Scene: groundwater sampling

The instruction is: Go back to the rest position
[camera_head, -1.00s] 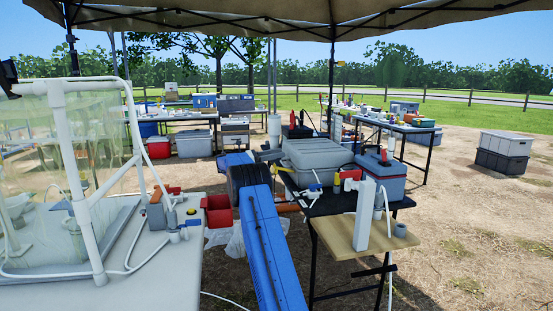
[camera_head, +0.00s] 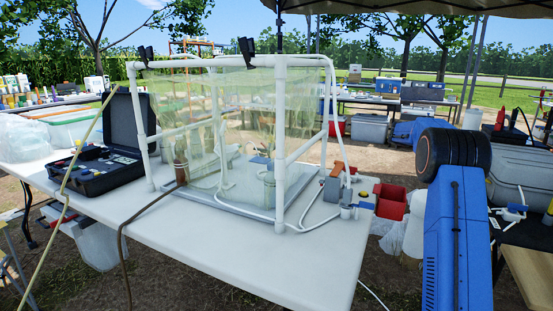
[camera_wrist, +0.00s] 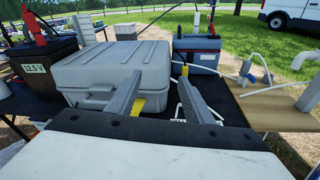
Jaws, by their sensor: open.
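My gripper (camera_wrist: 160,88) shows in the wrist view with its two grey fingers spread apart and nothing between them. Beyond the fingers lie a closed grey case (camera_wrist: 112,65) and a black table top (camera_wrist: 228,102). In the head view my blue arm stands at the right, beside the white table, and my gripper is hidden there.
A white table (camera_head: 300,255) fills the middle, bearing a clear-walled pipe-frame enclosure (camera_head: 283,150) and an open black case (camera_head: 103,165). A red bin (camera_head: 391,201) is near my arm.

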